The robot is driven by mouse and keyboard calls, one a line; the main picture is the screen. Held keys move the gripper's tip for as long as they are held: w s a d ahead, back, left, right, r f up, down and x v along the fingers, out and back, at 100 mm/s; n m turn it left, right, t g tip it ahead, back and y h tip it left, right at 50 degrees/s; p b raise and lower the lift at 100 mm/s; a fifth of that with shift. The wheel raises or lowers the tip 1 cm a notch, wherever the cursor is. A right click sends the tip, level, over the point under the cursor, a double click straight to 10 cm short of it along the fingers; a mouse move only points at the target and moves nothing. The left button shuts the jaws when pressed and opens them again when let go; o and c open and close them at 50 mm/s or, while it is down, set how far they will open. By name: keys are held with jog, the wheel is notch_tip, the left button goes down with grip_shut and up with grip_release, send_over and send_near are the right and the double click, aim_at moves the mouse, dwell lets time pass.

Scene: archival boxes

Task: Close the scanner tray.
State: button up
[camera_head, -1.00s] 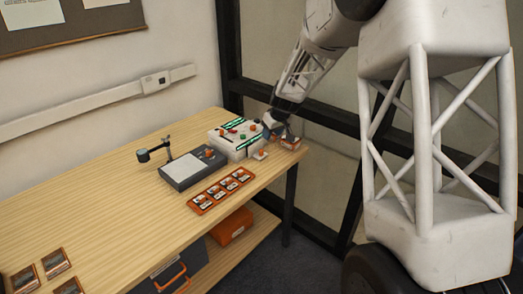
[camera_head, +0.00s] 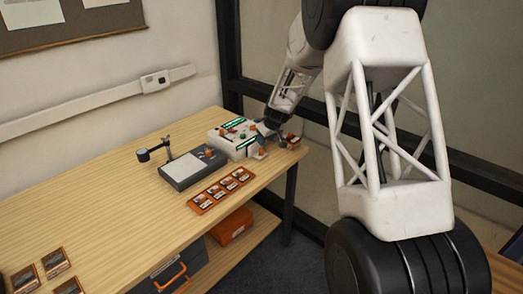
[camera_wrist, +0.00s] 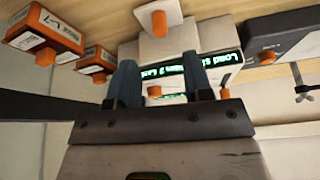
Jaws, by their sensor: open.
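The white scanner unit (camera_head: 228,136) stands at the far right end of the wooden table, with green lit displays and coloured buttons. A white piece with an orange knob (camera_head: 259,154) sticks out at its front and looks like the tray; in the wrist view, this white plate (camera_wrist: 171,17) shows at top centre. My gripper (camera_head: 264,132) is open beside the unit's right side. In the wrist view, its two dark fingers (camera_wrist: 161,78) stand apart in front of the unit, with a second orange knob (camera_wrist: 155,92) showing between them. Contact cannot be told.
Orange labelled boxes (camera_wrist: 45,32) stand close by, near the table's right end (camera_head: 291,142). A dark grey device (camera_head: 193,168) with a lamp arm is left of the scanner. An orange rack of cards (camera_head: 220,190) lies in front. The table's left middle is clear.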

aim_at(261, 150)
jog(key=shift+f, duration=0.15)
jog(key=shift+x, duration=3.75)
grip_shut()
